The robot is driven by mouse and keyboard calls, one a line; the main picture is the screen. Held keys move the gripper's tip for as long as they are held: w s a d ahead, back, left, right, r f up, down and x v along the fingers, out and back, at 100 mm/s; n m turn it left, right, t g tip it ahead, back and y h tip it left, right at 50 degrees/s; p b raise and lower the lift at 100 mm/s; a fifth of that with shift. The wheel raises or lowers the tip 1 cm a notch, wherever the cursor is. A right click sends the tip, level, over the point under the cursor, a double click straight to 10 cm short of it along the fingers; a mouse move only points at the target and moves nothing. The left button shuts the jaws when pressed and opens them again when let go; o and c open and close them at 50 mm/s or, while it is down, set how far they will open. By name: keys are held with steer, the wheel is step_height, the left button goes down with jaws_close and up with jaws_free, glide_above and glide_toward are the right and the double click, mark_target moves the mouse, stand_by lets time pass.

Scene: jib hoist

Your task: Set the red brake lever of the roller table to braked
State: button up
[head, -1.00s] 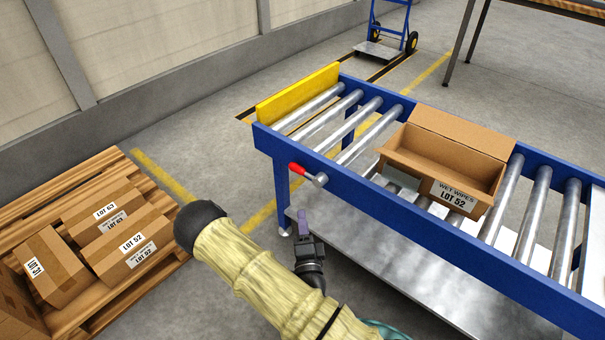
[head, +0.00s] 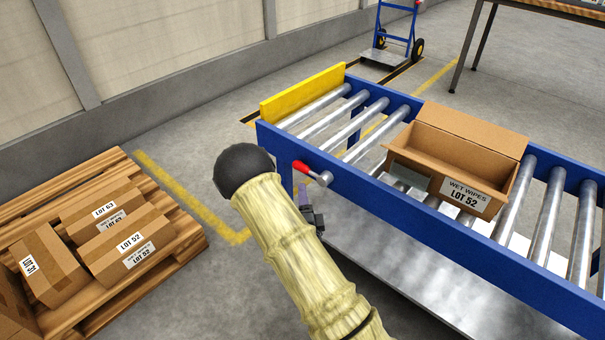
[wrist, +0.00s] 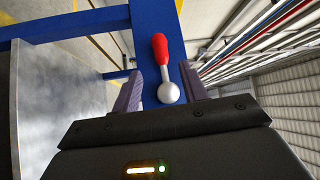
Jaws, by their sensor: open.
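The red brake lever (head: 306,169) sits on the near blue side rail of the roller table (head: 400,215), close to its yellow end stop. Its red grip points up and left from a round silver hub. In the wrist view the lever (wrist: 161,50) shows with its silver hub between the two purple fingers of my gripper (wrist: 161,88). My gripper is open, and I see no finger touching the lever. In the head view my gripper (head: 305,200) is just below the lever, mostly hidden behind my arm.
An open carton marked Lot 52 (head: 467,190) stands on the rollers. A wooden pallet (head: 150,187) with several closed cartons lies at the left. A blue hand truck (head: 395,40) stands at the back. The floor between pallet and table is clear.

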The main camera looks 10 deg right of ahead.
mark_target(312, 172)
steer(key=w+d+r+b, duration=0.1)
steer(key=w+b, duration=0.1)
steer(key=w, duration=0.7)
steer(key=shift+w+d+r, duration=0.15)
steer(key=shift+c, duration=0.2)
